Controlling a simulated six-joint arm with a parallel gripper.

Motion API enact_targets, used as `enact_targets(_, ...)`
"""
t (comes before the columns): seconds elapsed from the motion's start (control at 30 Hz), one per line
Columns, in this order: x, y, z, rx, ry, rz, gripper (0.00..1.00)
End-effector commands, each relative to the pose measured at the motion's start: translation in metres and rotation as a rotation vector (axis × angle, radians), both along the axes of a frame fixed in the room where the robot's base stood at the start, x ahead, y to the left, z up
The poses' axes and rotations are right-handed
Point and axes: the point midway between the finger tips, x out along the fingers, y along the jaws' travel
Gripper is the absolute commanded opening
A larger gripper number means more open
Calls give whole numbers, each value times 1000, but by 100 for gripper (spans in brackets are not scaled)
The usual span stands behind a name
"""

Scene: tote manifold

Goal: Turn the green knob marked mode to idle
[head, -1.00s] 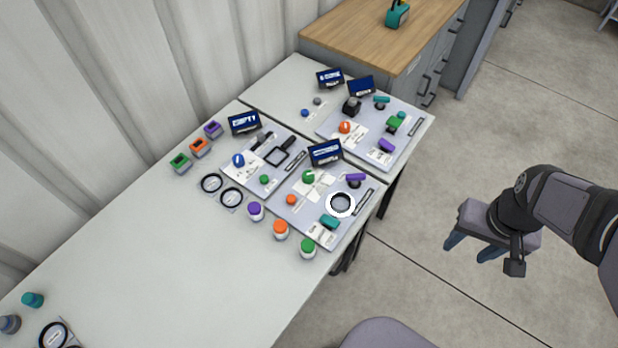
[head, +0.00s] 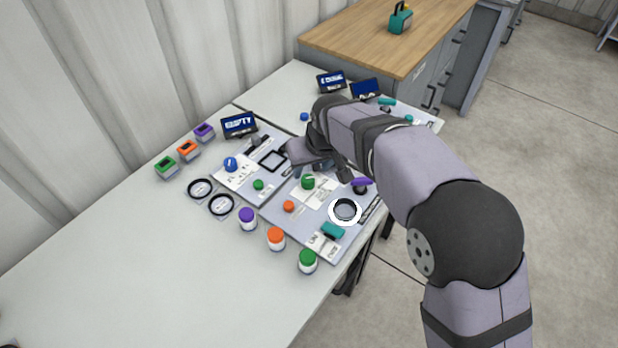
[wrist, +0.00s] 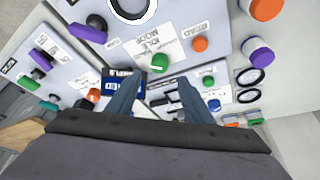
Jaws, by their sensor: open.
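The green knob (head: 308,182) sits on a white label on the near right panel (head: 275,215). In the wrist view the green knob (wrist: 132,61) stands beside printed lettering in which MODE and IDLE can be made out. My gripper (head: 326,168) hangs over the back of this panel, just behind the knob, and partly hides the display there. In the wrist view my gripper (wrist: 158,82) is open and empty, with its fingers spread. The knob's pointer direction is too small to tell.
An orange button (head: 288,206), a purple handle (head: 362,182), a white-ringed dial (head: 345,211) and a teal switch (head: 332,231) crowd the same panel. A blue knob (head: 231,164) is on the left panel. Several lidded jars stand in front.

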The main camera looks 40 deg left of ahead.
Motion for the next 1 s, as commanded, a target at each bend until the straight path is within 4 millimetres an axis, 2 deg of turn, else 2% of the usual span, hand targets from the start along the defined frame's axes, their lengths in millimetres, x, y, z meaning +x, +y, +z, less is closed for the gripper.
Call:
enact_targets(0.6,15,19,-59,-2,1,-2,47)
enact_targets(1.0,16,21,-66,0,0,-2,47)
